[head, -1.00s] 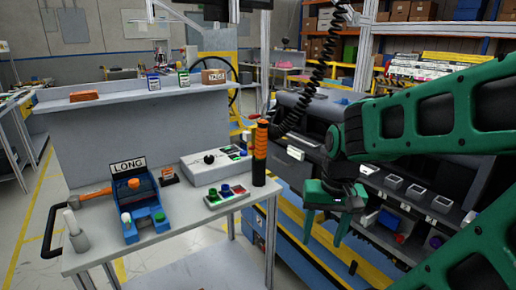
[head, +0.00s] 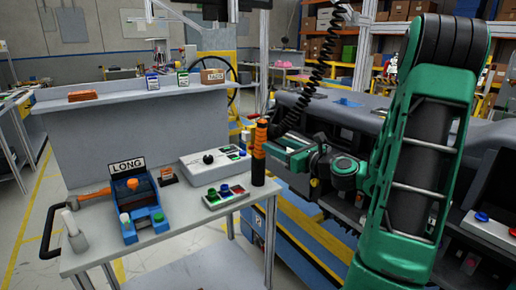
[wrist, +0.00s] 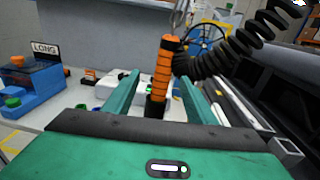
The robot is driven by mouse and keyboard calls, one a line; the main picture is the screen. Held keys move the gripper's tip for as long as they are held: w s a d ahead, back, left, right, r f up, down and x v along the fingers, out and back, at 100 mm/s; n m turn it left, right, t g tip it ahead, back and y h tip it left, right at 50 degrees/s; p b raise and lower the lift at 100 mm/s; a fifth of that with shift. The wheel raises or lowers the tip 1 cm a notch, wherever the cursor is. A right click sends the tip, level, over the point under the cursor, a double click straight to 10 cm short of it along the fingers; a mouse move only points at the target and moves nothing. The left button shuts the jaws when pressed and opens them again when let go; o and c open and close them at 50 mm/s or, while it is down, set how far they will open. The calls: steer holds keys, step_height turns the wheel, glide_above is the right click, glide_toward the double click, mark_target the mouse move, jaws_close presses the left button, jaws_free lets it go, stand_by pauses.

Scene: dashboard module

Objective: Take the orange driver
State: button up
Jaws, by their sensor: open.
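The orange driver (head: 259,139) stands upright near the right end of the grey workbench, with an orange grip above a black lower part. A black coiled cable (head: 299,104) rises beside its top. My gripper (head: 278,148) is level with the driver, close on its right side, fingers pointing left towards it. In the wrist view, the driver (wrist: 163,72) stands between my two open fingers (wrist: 158,90), with nothing clamped. I cannot tell how deep it sits between them.
A blue LONG bin (head: 133,207), a grey control box (head: 213,163) and a button panel (head: 223,195) sit left of the driver. The dark dashboard module (head: 345,118) is behind and right of my gripper. A raised shelf (head: 130,94) backs the bench.

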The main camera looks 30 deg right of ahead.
mark_target(264, 136)
steer(key=shift+m, duration=0.4)
steer(key=w, duration=1)
steer(key=shift+w+a+r, duration=0.1)
steer(key=shift+w+r, duration=0.1)
steer(key=shift+w, duration=0.15)
jaws_close()
